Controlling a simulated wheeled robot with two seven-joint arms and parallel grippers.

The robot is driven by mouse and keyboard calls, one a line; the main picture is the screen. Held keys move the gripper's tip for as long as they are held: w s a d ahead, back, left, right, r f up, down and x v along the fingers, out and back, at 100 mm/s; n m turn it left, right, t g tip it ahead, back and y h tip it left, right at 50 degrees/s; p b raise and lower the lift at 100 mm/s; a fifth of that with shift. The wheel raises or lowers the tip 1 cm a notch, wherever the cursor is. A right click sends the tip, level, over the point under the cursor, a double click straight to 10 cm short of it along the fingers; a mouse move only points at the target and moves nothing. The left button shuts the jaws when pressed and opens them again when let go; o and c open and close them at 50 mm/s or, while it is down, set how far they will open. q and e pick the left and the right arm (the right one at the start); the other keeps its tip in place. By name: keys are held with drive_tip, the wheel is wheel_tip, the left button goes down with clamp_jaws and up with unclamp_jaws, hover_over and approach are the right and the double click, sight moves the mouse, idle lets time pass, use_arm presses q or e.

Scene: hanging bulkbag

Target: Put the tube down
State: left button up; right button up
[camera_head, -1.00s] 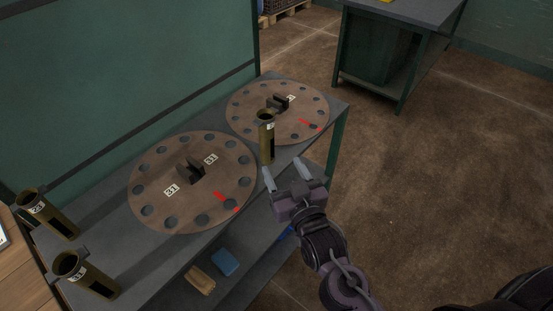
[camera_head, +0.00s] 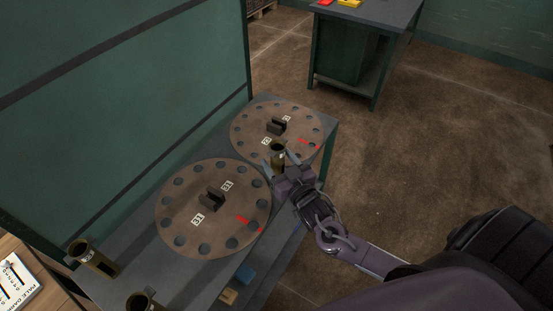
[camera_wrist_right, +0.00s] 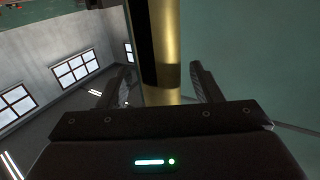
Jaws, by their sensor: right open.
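In the right wrist view the tube (camera_wrist_right: 160,50) rises between the open fingers, with gaps visible on both sides. The tube's lower part is hidden by the gripper in the head view. My left gripper is not in view.
Two brown discs with holes, near (camera_head: 180,232) and far (camera_head: 245,127), lie on the grey bench (camera_head: 140,262). Two more tubes, one upper (camera_head: 95,260) and one lower (camera_head: 146,303), stand at the left end.

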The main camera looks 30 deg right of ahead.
drive_tip(key=shift+w+a+r, duration=0.1)
drive_tip(key=shift+w+r, duration=0.05)
drive_tip(key=shift+w, duration=1.05)
drive_tip(key=shift+w+p, duration=0.3)
drive_tip(key=c, duration=1.2)
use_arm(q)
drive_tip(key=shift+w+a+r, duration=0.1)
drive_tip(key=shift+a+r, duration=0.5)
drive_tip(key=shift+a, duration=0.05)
use_arm(e)
clamp_jaws()
